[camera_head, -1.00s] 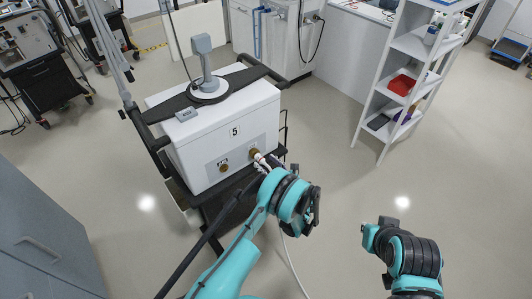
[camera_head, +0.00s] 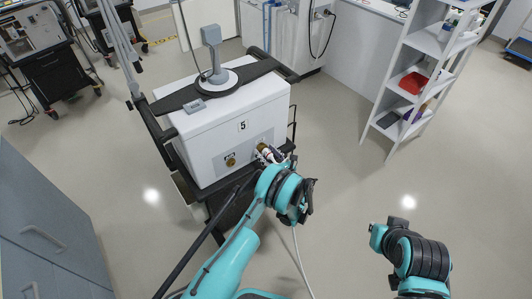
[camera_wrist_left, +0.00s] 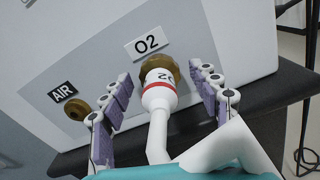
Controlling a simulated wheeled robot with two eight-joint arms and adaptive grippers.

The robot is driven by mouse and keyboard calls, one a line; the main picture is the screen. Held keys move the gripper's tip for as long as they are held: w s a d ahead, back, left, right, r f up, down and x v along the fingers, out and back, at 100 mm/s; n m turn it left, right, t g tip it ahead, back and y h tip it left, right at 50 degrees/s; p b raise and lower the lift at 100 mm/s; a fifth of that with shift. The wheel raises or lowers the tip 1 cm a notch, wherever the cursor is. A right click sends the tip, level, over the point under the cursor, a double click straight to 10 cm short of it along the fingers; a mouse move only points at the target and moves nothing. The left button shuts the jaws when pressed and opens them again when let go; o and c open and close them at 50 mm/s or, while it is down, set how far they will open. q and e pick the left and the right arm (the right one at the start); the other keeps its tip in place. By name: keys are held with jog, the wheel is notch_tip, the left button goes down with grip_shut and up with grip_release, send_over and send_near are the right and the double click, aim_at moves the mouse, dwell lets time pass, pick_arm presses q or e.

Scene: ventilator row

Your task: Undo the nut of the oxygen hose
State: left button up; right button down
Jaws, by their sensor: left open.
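The white ventilator unit (camera_head: 215,150) marked 5 stands left of centre in the head view. Its front panel has a brass O2 nut (camera_wrist_left: 160,68) under the O2 label, with the white hose end (camera_wrist_left: 159,97) and its red band below it. The white hose (camera_head: 299,262) hangs down to the floor. My left gripper (camera_wrist_left: 160,82) is open, with one finger on each side of the nut and hose end; I cannot tell whether either touches. In the head view my left gripper (camera_head: 269,155) partly covers the fitting. My right arm shows at lower right, but no right fingers show.
A brass AIR fitting (camera_wrist_left: 76,107) sits left of the O2 nut. A dark cart (camera_head: 180,187) with a push bar carries the unit. A white shelf (camera_head: 408,100) stands at the right, and a grey cabinet (camera_head: 45,220) at lower left.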

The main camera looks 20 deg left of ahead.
pick_arm(q)
jog(key=c, duration=1.2)
jog(key=shift+o, duration=0.2)
